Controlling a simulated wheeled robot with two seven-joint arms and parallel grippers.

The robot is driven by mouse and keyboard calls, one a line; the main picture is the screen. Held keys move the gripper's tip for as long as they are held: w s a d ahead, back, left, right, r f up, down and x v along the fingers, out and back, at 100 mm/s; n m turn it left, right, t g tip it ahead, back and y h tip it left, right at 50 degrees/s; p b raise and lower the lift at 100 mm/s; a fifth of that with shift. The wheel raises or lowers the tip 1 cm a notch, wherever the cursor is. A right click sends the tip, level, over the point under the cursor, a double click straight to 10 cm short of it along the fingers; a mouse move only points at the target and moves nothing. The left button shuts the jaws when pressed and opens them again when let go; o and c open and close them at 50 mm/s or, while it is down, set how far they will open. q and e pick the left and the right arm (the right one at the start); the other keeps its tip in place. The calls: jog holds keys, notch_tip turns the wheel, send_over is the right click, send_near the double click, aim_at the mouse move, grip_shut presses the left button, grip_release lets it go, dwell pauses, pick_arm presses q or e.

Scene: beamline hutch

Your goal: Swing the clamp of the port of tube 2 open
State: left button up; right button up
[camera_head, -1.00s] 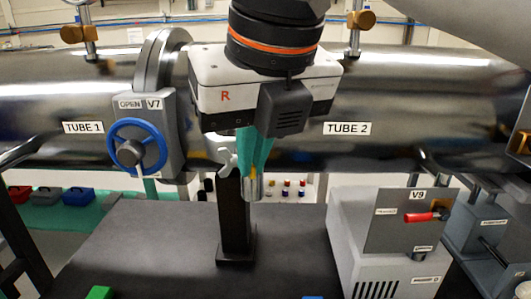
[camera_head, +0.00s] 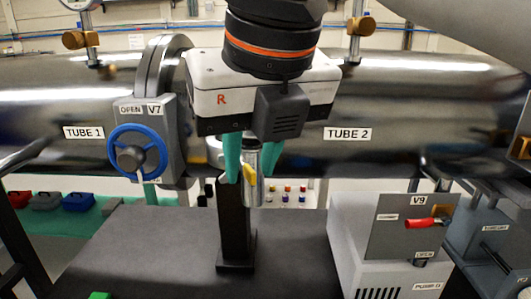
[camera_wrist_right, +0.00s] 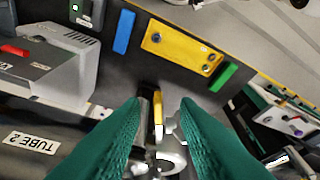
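Tube 2 (camera_head: 430,110) is the large shiny steel pipe on the right, with its label also in the right wrist view (camera_wrist_right: 32,142). Below it hangs a small metal port (camera_head: 252,191) with a yellow clamp lever (camera_head: 249,176). The lever also shows upright in the right wrist view (camera_wrist_right: 158,112). My right gripper (camera_head: 250,172) points down at the port with its teal fingers apart. In the wrist view the lever lies between the fingers (camera_wrist_right: 160,105), with gaps on both sides. The fingers and gripper body hide part of the port. My left gripper is not in view.
The V7 valve with a blue handwheel (camera_head: 138,152) is left of my right gripper. A grey pump box (camera_head: 360,245) with a red V9 handle (camera_head: 422,222) stands right. The dark table (camera_head: 150,240) has free room.

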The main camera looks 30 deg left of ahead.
jog(key=v, duration=1.2)
jog(key=shift+f, duration=0.1)
